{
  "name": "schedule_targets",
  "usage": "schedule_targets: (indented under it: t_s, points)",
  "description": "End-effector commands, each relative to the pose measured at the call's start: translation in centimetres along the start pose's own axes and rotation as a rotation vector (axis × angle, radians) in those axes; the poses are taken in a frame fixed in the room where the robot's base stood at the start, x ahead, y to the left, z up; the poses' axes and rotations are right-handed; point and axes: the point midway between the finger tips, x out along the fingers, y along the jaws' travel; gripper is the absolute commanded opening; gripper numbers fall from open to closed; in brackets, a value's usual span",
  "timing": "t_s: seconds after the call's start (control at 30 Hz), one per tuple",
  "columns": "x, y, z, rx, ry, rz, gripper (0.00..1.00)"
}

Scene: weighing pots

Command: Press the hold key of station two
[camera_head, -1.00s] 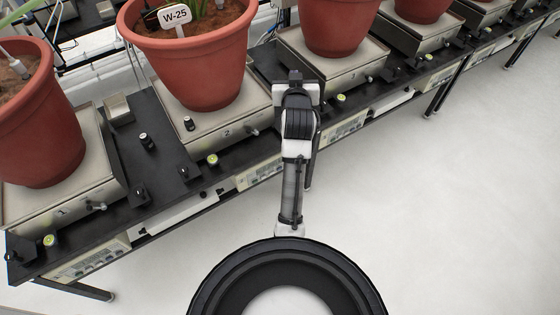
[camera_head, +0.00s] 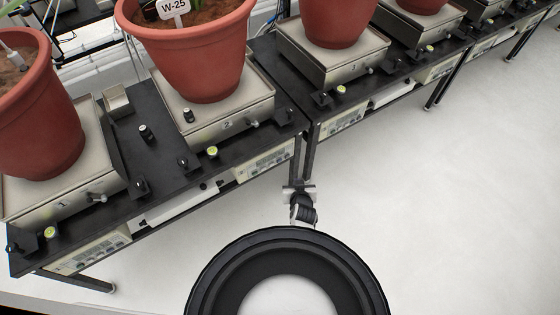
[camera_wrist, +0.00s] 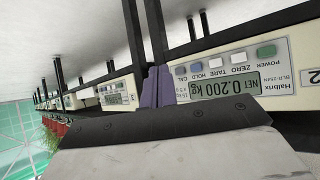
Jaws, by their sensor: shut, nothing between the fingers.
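Station two's control panel (camera_wrist: 230,85) fills the right of the wrist view, tilted. It has a green power key, white zero and tare keys, a blue hold key (camera_wrist: 197,66) and a grey cal key (camera_wrist: 181,70). In the head view the panel (camera_head: 264,161) sits under scale two (camera_head: 226,126), beside my lowered arm; the fingers are hard to make out there.
The pot labelled W-25 (camera_head: 195,60) stands on scale two. Other potted scales stand on both sides along black benches (camera_head: 165,170). Bench legs (camera_head: 308,155) rise near my arm. The pale floor (camera_head: 440,210) to the right is clear.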

Motion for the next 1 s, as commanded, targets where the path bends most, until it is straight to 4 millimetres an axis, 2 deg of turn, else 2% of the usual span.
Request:
schedule_targets:
  t_s: [0.17,0.57,1.0]
  points:
    - [-0.1,0.2,1.3,0.001,-0.01,0.004,0.0]
    - [0.2,0.0,1.0,0.001,-0.01,0.004,0.0]
    - [4.1,-2.8,-1.9,0.0,-0.008,0.003,0.0]
